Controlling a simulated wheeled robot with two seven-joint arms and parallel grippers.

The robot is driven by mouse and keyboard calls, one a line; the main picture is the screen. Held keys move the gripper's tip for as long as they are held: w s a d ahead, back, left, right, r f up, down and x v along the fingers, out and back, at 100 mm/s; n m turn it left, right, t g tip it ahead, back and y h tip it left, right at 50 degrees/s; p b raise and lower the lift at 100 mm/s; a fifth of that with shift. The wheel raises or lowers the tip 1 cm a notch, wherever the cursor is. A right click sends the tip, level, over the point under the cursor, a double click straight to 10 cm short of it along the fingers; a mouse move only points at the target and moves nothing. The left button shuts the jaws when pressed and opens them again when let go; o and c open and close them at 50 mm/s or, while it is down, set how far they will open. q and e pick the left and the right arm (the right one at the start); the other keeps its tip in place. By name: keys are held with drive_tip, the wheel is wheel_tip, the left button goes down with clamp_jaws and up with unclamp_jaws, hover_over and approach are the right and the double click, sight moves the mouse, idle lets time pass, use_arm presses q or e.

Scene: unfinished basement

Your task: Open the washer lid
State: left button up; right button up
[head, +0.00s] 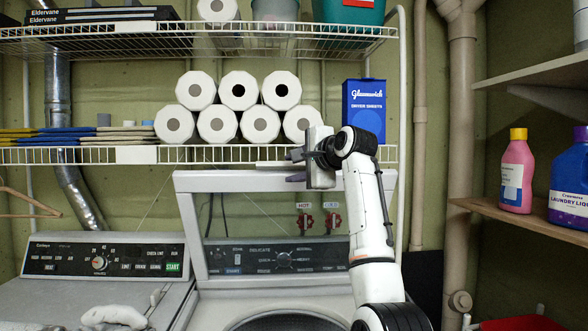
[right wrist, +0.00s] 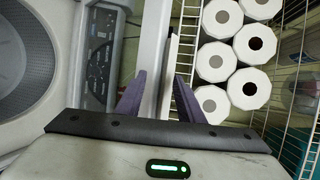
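The washer lid (head: 186,215) is a pale frame with a see-through window. It stands raised, close to upright, in front of the washer's control panel (head: 280,257). The washer's round drum opening (head: 285,322) shows below it. My right gripper (head: 293,165) is at the lid's top edge, with its dark purple fingers apart. In the right wrist view, the lid's pale edge (right wrist: 154,40) runs up between the fingers of my right gripper (right wrist: 160,95), with a gap showing; whether either finger touches it I cannot tell. My left gripper is not in view.
A wire shelf (head: 225,154) with paper rolls (head: 239,91) and a blue dryer sheets box (head: 364,107) is just behind the right gripper. Another machine (head: 100,258) stands left. A wooden shelf (head: 530,220) with detergent bottles (head: 516,172) is on the right.

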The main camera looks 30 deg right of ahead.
drive_tip(key=b+v, duration=0.3)
drive_tip(key=v, duration=0.7)
drive_tip(key=shift+s, duration=0.15)
drive_tip(key=shift+c, duration=0.2)
